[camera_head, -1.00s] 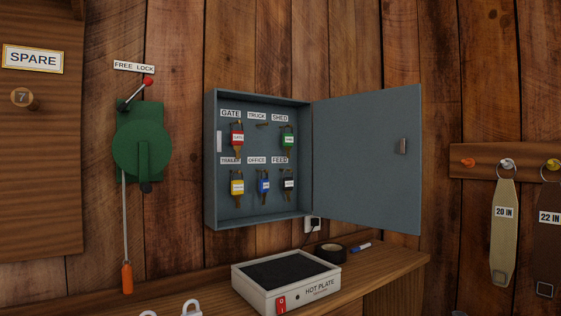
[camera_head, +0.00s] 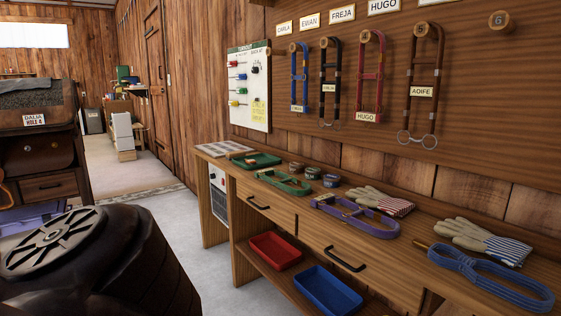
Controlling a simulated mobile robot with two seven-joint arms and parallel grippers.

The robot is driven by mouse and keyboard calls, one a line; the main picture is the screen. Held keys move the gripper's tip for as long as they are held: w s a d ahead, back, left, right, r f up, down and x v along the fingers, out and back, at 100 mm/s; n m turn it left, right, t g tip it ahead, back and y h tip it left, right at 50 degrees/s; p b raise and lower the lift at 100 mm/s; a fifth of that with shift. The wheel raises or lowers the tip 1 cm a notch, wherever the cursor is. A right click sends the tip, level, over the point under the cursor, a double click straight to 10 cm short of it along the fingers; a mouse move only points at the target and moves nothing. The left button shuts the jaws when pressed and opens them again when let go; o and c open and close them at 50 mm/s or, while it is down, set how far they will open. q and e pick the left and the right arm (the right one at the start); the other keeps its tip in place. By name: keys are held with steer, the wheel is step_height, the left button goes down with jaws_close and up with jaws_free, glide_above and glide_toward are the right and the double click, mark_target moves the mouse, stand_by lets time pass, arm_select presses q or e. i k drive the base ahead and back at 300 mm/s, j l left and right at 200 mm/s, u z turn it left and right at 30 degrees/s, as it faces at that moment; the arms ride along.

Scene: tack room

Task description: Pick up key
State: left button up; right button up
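No key is recognisable in the head view now, and the grey key cabinet is out of sight. A white board (camera_head: 249,110) on the wall carries small red, green, blue, yellow and black pieces, too small to make out. Neither of my grippers is in view.
A wooden bench (camera_head: 300,222) along the right wall holds a green tray (camera_head: 256,160), purple straps (camera_head: 354,216), a blue strap (camera_head: 490,278) and gloves (camera_head: 482,240). Red (camera_head: 275,251) and blue (camera_head: 327,290) trays sit below. A dark barrel (camera_head: 130,265) stands front left. Floor (camera_head: 180,220) between is clear.

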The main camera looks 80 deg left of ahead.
mark_target(251, 162)
steer(key=u, duration=2.4)
